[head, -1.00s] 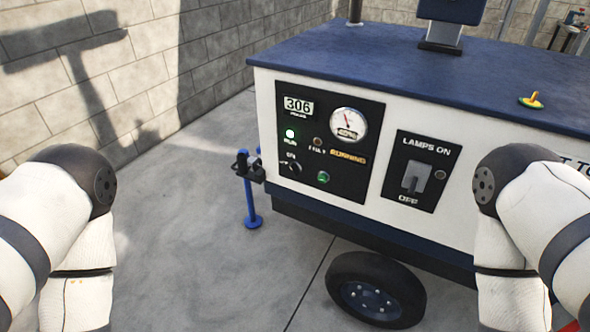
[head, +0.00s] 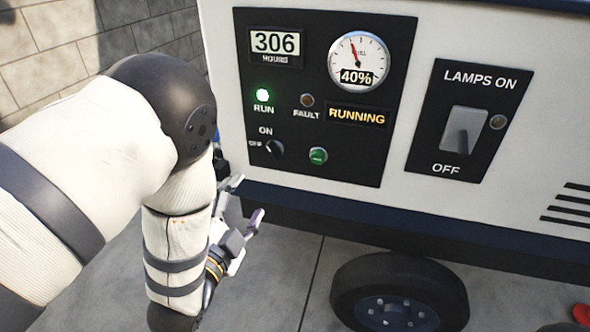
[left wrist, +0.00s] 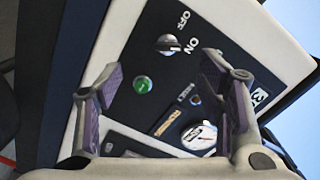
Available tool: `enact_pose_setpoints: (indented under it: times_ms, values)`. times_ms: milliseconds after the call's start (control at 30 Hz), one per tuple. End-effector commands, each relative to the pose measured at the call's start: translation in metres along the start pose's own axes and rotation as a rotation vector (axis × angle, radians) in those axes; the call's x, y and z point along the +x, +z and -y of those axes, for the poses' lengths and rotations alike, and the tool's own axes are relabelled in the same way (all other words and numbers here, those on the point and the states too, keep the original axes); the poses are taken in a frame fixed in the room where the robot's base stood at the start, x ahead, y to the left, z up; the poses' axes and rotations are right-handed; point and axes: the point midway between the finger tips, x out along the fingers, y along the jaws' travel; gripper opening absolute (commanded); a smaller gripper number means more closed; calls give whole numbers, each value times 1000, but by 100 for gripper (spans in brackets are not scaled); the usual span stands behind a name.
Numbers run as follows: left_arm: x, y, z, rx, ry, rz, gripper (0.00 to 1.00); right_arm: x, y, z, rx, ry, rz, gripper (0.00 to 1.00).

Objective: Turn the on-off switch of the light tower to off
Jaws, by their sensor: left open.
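The on-off switch (head: 274,148) is a small dark rotary knob at the lower left of the black control panel, with ON above it and OFF to its left. Its exact setting is hard to read. In the left wrist view the knob (left wrist: 168,44) shows between and beyond the fingers. My left gripper (head: 246,202) is open and empty, below and left of the knob and apart from it. It also shows in the left wrist view (left wrist: 158,70), with both fingers spread. The green RUN light (head: 262,95) and the RUNNING sign (head: 357,116) are lit. My right gripper is out of view.
A green button (head: 318,156) sits just right of the knob. The lamps switch (head: 463,133) is on a separate black plate to the right. A wheel (head: 399,297) stands under the light tower, and a block wall (head: 60,45) is at the left.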

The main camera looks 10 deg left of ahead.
Motion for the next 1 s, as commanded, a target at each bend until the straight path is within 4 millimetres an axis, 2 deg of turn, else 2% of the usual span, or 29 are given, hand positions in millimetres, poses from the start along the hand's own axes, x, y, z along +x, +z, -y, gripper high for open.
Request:
enact_pose_setpoints:
  times_ms: [167, 500, 600, 767, 1000]
  values:
    - [17, -9, 9, 31, -50, -40, 62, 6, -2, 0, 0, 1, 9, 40]
    - [98, -10, 10, 26, -45, -37, 62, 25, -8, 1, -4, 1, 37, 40]
    - [114, -11, 11, 26, -44, -35, 62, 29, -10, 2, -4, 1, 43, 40]
    - [126, -12, 13, 27, -43, -36, 62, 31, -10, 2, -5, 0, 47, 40]
    - [127, -13, 14, 26, -42, -36, 59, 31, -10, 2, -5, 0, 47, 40]
